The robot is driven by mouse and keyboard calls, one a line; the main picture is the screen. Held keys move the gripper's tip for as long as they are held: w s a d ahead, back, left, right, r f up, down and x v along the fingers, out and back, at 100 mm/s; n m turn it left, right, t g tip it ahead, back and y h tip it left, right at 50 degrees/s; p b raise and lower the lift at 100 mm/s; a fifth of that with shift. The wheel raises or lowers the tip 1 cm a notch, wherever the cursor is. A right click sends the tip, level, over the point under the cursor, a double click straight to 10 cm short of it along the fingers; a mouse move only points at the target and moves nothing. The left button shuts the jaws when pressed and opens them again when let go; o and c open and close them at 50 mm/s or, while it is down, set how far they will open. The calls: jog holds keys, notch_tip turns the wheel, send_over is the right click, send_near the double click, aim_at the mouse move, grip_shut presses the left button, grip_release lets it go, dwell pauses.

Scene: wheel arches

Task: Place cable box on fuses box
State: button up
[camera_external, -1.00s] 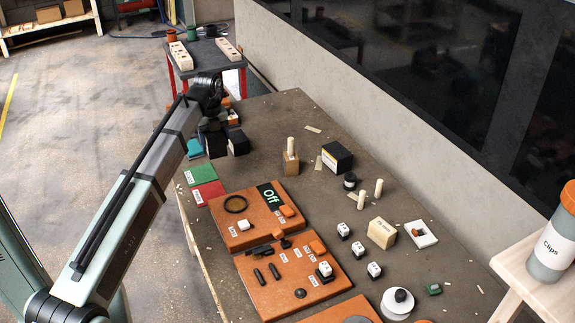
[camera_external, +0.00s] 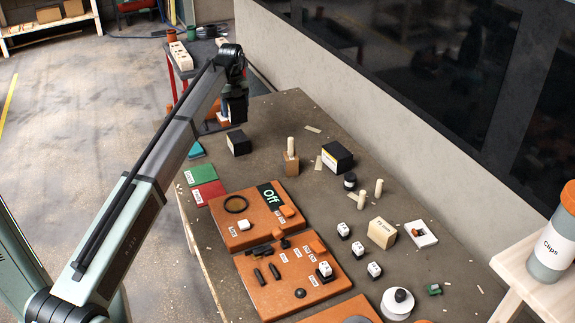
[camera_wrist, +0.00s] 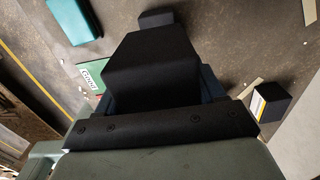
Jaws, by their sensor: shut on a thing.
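My gripper (camera_external: 235,88) is shut on a black box (camera_external: 237,106) and holds it in the air above the table's far left corner. In the wrist view the black box (camera_wrist: 150,65) fills the middle between the fingers, and no label shows on it. Another black box (camera_external: 238,143) stands on the table just below and in front of it. A black box with a yellow and white label (camera_external: 337,157) stands near the wall. A cream box with dark lettering (camera_external: 382,232) stands farther right. The lettering is too small to read, so I cannot tell which is the fuses box.
A wooden block with a peg (camera_external: 291,160) stands left of the labelled black box. Green (camera_external: 204,174) and red (camera_external: 209,193) pieces lie along the left edge. Orange boards (camera_external: 290,280) cover the front. The table's far middle is mostly clear.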

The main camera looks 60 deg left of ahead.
jog(key=shift+f, duration=3.75)
jog(key=o, duration=1.3)
jog(key=shift+f, duration=0.1)
notch_tip(320, 180, up, 12)
jog(key=shift+r, duration=0.15)
